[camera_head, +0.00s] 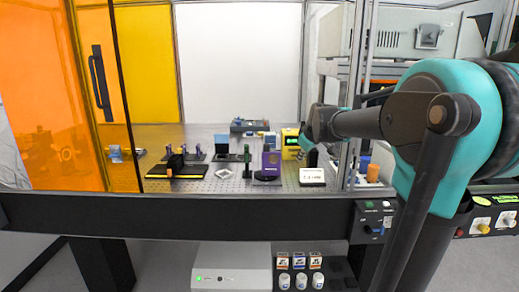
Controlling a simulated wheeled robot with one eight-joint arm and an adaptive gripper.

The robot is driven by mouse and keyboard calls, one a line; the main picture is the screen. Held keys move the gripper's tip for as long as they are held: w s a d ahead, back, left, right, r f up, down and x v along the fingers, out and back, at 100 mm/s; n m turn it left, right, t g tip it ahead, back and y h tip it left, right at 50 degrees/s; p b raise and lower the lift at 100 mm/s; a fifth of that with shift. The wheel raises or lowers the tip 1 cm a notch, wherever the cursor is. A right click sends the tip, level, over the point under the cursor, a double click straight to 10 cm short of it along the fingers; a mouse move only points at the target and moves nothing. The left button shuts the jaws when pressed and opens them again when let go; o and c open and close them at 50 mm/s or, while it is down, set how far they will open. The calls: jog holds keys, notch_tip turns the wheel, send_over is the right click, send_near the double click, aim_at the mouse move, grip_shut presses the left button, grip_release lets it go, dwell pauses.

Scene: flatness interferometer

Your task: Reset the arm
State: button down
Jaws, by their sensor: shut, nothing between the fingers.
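My arm (430,115) comes in from the right, with teal and dark grey links. It reaches left past the frame post and over the right part of the optical table (230,185). My gripper (312,158) is small and dark at the arm's far end, partly hidden by the wrist. It is shut and holds nothing. It hangs near a yellow box (290,143) and above a white display block (312,177); I cannot tell the exact gap.
Optical mounts, including a purple plate (271,163) and a green post (247,161), stand on the table. An orange panel (55,90) closes the left. A metal post (358,80) stands close to my arm. Below are a grey box (231,279) and several small jars.

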jog(key=s+d+f+m+g, duration=0.1)
jog(key=s+f+m, duration=0.3)
jog(key=s+f, duration=0.9)
jog(key=s+d+f+m+g+h, duration=0.1)
jog(key=s+f+m, duration=0.3)
jog(key=s+f, duration=0.8)
jog(key=s+d+g, duration=0.1)
jog(key=s, duration=0.6)
jog(key=shift+f, duration=0.4)
